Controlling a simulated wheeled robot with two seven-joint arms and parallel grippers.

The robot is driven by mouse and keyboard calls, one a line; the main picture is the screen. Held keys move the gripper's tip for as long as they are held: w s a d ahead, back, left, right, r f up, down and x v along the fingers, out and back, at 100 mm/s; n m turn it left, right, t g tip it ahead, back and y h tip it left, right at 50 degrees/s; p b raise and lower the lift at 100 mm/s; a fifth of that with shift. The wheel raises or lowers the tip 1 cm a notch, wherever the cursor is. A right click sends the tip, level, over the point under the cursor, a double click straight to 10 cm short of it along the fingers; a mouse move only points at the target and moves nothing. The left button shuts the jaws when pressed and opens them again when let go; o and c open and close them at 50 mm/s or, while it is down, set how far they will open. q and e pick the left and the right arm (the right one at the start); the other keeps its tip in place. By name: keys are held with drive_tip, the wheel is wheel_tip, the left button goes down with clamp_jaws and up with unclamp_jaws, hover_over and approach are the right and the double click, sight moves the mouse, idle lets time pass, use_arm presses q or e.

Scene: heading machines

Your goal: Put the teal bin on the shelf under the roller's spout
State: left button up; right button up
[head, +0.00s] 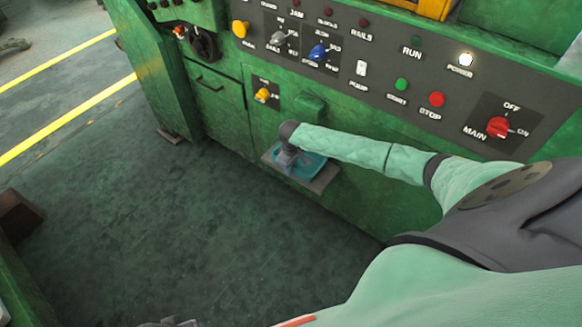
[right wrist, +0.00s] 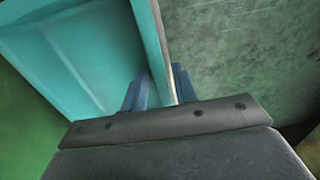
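The teal bin (head: 313,166) sits on or just over a small grey shelf (head: 325,180) low on the green machine's front. A green spout (head: 310,105) juts from the panel above it. My right gripper (head: 289,157) points down at the bin's near left side. In the right wrist view the bin (right wrist: 75,55) fills the upper left, and the fingers (right wrist: 160,88) stand on either side of its wall, close against it. The bin's underside and its contact with the shelf are hidden.
The green machine's panel of knobs and buttons, with a red main switch (head: 498,127), rises behind my right arm. The dark floor (head: 180,235) is clear at the middle left. A brown block (head: 17,215) lies at the left edge. Yellow lines (head: 70,118) mark the floor beyond.

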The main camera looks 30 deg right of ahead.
drive_tip(key=shift+r, duration=0.35)
wheel_tip(320, 180, up, 6)
drive_tip(key=shift+f+b, duration=0.1)
drive_tip(key=shift+b, duration=0.3)
drive_tip(key=shift+r, duration=0.65)
use_arm(q)
drive_tip(key=shift+w+d+f, duration=0.1)
drive_tip(key=shift+d+f, duration=0.15)
drive_tip(key=shift+f, duration=0.2)
drive_tip(key=shift+w+d+f, duration=0.1)
drive_tip(key=shift+d+f, duration=0.15)
drive_tip(key=shift+f, duration=0.2)
